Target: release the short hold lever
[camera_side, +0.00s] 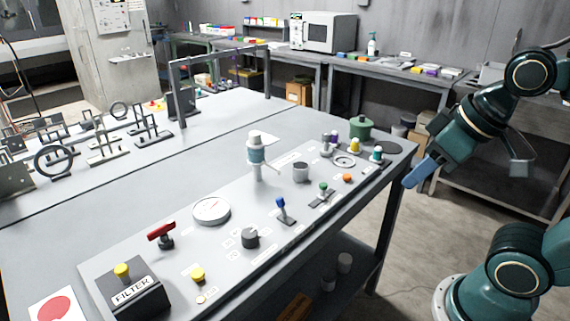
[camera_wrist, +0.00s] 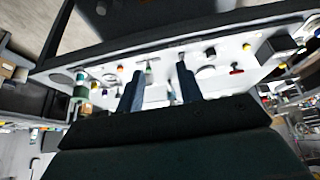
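Two small levers stand on the control panel in the side view: a blue-topped lever (camera_side: 281,204) and a shorter green-topped lever (camera_side: 323,188). I cannot read which label marks the hold lever. In the wrist view a green top (camera_wrist: 148,69) shows between my fingers, farther off on the panel. My gripper (camera_side: 413,175) hangs in the air off the panel's right end, clear of both levers. The wrist view shows its two blue fingers (camera_wrist: 160,72) spread apart with nothing held between them.
The panel (camera_side: 215,262) also carries a red handle (camera_side: 161,234), a round gauge (camera_side: 211,211), a tall white-blue post (camera_side: 257,155), dark knobs, coloured buttons and a FILTER box (camera_side: 133,291). A green pot (camera_side: 360,128) stands at the far end. Air above the panel's near edge is clear.

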